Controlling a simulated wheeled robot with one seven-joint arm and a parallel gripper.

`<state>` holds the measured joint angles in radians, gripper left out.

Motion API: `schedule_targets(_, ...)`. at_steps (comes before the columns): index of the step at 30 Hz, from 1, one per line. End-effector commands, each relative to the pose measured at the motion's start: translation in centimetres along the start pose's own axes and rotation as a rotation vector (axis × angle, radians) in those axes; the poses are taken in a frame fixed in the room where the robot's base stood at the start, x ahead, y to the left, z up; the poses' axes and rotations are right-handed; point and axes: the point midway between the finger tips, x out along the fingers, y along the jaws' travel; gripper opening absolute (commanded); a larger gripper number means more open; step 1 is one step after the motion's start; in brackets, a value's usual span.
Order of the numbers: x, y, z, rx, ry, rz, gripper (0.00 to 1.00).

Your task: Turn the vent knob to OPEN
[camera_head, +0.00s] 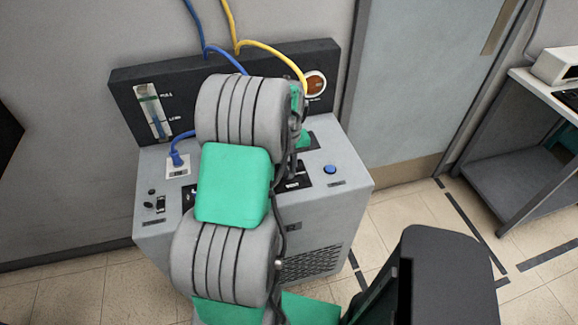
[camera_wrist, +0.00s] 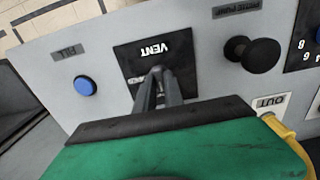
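The vent plate (camera_wrist: 183,52) is a black square lettered VENT on the grey machine top. In the wrist view it appears upside down, with a second label partly covered. My gripper (camera_wrist: 159,74) reaches over the middle of this plate, its two grey fingers close together at the tips. The vent knob cannot be made out; the fingers cover where it would be, so I cannot tell whether they hold it or which way it points. In the head view my arm covers most of this area, and only part of a black plate (camera_head: 298,181) shows beside it.
A blue button (camera_wrist: 85,88) marked FILL and a black round knob (camera_wrist: 254,54) flank the plate. A yellow hose (camera_wrist: 285,135) lies by the OUT label. The machine (camera_head: 340,195) has a dark back panel (camera_head: 180,72) with a gauge. A desk (camera_head: 535,150) stands right.

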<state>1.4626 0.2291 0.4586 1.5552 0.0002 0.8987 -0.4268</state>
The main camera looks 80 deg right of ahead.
Motion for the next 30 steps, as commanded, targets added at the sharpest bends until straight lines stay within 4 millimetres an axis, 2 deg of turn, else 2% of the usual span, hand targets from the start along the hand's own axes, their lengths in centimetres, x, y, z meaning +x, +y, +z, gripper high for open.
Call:
schedule_targets(4, -0.02, -0.03, -0.01, -0.001, 0.0, 0.0, 0.0)
schedule_targets(21, -0.02, -0.09, -0.03, 0.011, 0.0, -0.001, 0.0)
schedule_targets(30, 0.05, -0.1, -0.05, 0.137, 0.0, -0.001, 0.0)
